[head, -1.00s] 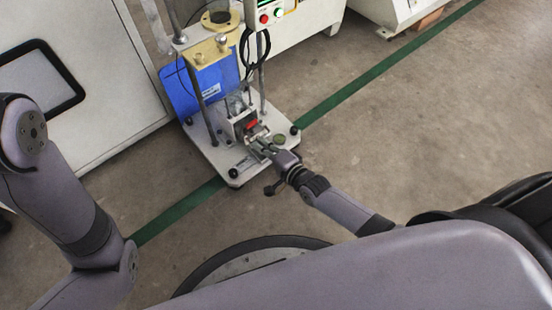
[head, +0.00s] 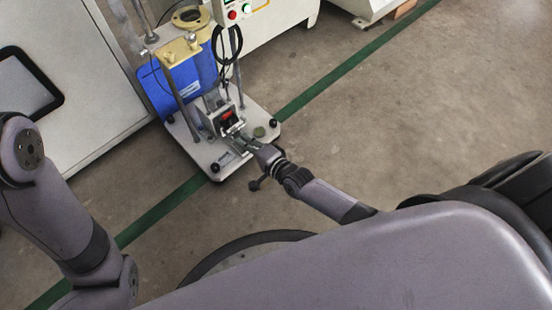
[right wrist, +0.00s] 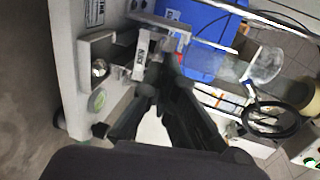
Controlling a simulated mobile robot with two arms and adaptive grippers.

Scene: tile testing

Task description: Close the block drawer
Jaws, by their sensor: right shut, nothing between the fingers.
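The block drawer (head: 228,120) is a small grey metal unit with a red part, low on the white base plate (head: 215,168) of the test stand. In the right wrist view a pale labelled metal block (right wrist: 142,52) of this unit lies just beyond my fingertips. My right gripper (head: 246,141) is shut and empty in front of the drawer. Its dark fingers also show in the right wrist view (right wrist: 158,82), close to the block; I cannot tell whether they touch it. How far the drawer stands out is too small to tell. My left gripper is out of view.
A blue panel (head: 168,88) and upright metal rods stand behind the drawer. Black knobs and a round green disc (head: 259,132) sit on the base plate. A white cabinet (head: 95,85) is at the left. The floor to the right is clear.

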